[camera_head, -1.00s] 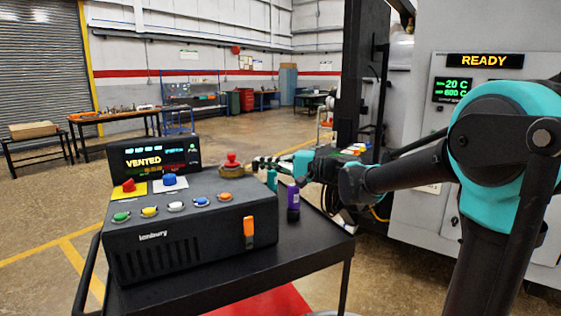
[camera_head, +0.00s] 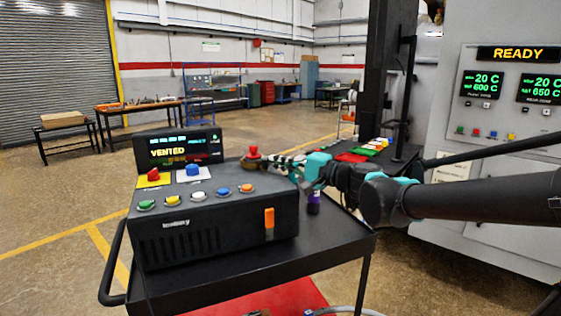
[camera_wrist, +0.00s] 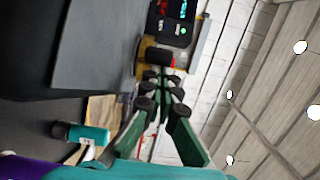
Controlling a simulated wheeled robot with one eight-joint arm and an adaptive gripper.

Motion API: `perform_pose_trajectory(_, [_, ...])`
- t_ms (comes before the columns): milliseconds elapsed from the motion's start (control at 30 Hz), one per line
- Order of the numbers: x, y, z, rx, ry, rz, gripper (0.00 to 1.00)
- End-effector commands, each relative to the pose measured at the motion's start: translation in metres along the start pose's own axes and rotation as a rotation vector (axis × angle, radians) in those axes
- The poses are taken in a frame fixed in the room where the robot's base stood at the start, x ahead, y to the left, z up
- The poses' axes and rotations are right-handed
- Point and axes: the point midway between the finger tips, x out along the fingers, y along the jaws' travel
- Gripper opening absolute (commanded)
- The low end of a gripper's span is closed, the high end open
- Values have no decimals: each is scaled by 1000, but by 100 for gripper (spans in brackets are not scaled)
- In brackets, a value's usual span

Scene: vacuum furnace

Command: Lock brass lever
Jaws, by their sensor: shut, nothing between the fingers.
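A brass-coloured piece (camera_head: 254,164) under a red knob (camera_head: 253,152) sits at the right rear of the black console's top. I cannot make out a separate lever shape. My gripper (camera_head: 272,160) reaches in from the right, with its tips just beside this piece. In the wrist view, the shut, empty fingers (camera_wrist: 156,82) point at a dark red knob (camera_wrist: 159,57) on a yellowish base (camera_wrist: 143,52). Whether the tips touch it is not clear.
The console (camera_head: 215,225) stands on a black cart (camera_head: 335,240). It carries several coloured buttons, an orange switch (camera_head: 269,222) and a display reading VENTED (camera_head: 178,148). The grey furnace cabinet (camera_head: 450,110) is at right.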

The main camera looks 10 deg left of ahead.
Motion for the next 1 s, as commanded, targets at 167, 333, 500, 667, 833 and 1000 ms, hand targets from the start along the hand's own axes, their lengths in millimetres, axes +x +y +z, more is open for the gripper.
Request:
perform_pose_trajectory(167, [2, 0, 11, 0, -16, 0, 0])
perform_pose_trajectory(333, [2, 1, 15, 0, -21, 0, 0])
perform_pose_trajectory(500, [2, 1, 16, 0, -21, 0, 0])
perform_pose_trajectory(667, [2, 1, 16, 0, -21, 0, 0])
perform_pose_trajectory(833, [2, 2, 14, 0, -21, 0, 0])
perform_pose_trajectory(1000, [4, 2, 4, 0, -14, 0, 0])
